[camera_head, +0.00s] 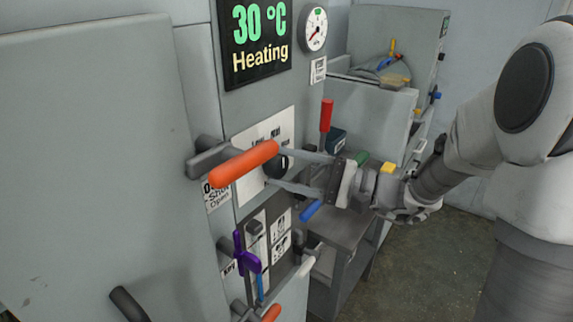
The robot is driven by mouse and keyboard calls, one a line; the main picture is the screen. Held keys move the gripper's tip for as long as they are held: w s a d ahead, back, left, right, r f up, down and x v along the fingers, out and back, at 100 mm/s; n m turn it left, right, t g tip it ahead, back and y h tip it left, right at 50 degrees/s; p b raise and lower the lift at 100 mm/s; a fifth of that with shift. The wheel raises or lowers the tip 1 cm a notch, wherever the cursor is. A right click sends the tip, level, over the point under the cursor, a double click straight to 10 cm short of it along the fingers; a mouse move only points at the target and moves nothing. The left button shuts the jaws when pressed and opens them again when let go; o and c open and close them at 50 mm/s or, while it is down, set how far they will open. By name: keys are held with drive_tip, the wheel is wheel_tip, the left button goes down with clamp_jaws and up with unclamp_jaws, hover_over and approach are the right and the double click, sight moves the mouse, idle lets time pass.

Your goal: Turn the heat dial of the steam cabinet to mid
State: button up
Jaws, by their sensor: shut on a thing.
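The steam cabinet's control panel fills the centre of the head camera view. The heat dial (283,164) is a black knob on a white label plate (287,119) marked with words partly readable as "Low" and "Mid". My gripper (285,169) reaches in from the right, its two grey fingers on either side of the dial and shut on it. An orange-handled lever (244,162) stands in front and hides part of the dial and its plate. I cannot tell which mark the dial points to. The display (258,40) above reads "30 °C Heating".
The orange lever is close to my fingertips on the left. Below are a purple handle (245,253) and a switch panel (280,227). A round gauge (316,29) is at upper right. A red handle (326,116) stands just above my fingers. Floor (430,265) shows clear at lower right.

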drive_tip(key=m+t+p, duration=0.1)
drive_tip(key=m, duration=0.1)
drive_tip(key=m+t+y+p, duration=0.1)
drive_tip(key=m, duration=0.2)
drive_tip(key=shift+f+m, duration=0.1)
drive_tip(key=shift+m, duration=0.5)
drive_tip(key=o, duration=1.4)
drive_tip(key=shift+c, duration=0.2)
drive_tip(key=shift+d, duration=0.1)
drive_tip(key=b+v, duration=0.2)
drive_tip(key=v, duration=1.5)
drive_tip(key=shift+s, duration=0.25)
drive_tip(key=shift+f, duration=0.15)
